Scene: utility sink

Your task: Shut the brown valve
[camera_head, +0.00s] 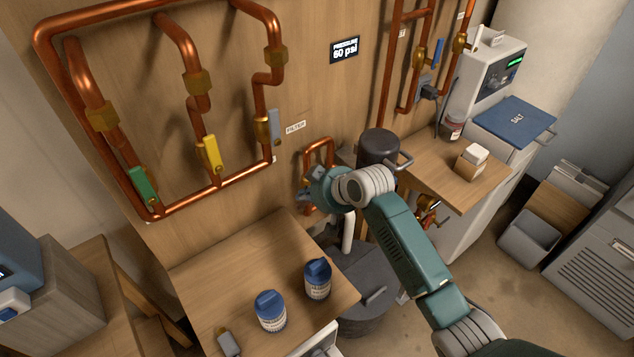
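I cannot make out a valve with a clearly brown handle. A small copper pipe loop (319,145) is low on the wooden wall, and the end of my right arm covers part of it. My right gripper (308,190) is at this loop, facing the wall. Its fingers are small and partly hidden by the wrist, so whether they are open, shut or touching anything does not show. Valves with a green handle (144,186), a yellow handle (210,154) and a grey handle (272,126) sit on the large copper pipes at left. My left gripper is out of view.
A blue-handled valve (437,52) is on the right pipes. Two blue-capped jars (270,311) (317,279) stand on the wooden table (215,270) below the wall. A dark cylinder (378,148) stands close to my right wrist. A wooden shelf (435,172) holds a small box.

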